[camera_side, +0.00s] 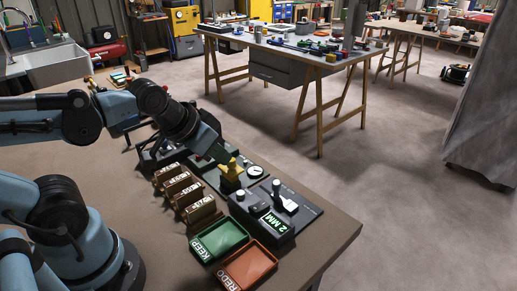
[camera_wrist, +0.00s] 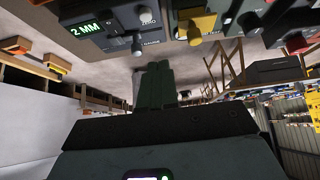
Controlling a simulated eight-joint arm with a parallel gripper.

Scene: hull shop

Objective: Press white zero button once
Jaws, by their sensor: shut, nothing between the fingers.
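The gauge box (camera_side: 268,225) with a green "2 MM" display stands near the table's right edge. It also shows at the top of the wrist view (camera_wrist: 108,18). A small pale round button (camera_wrist: 145,16) sits beside the "ZERO" lettering there; in the side view it appears to be the pale round top (camera_side: 240,194) at the box's left end. My gripper (camera_side: 222,158) is shut and empty, by the yellow block and up-left of the button in the side view. Its dark green fingers (camera_wrist: 157,66) lie together in the wrist view, apart from the button.
A yellow block (camera_side: 231,172) stands beside the gauge box, near a round dial (camera_side: 256,171). Several labelled brown bins (camera_side: 183,188) line the near side. A green KEEP tray (camera_side: 219,239) and an orange REDO tray (camera_side: 248,266) lie at the front. The table's right front corner is bare.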

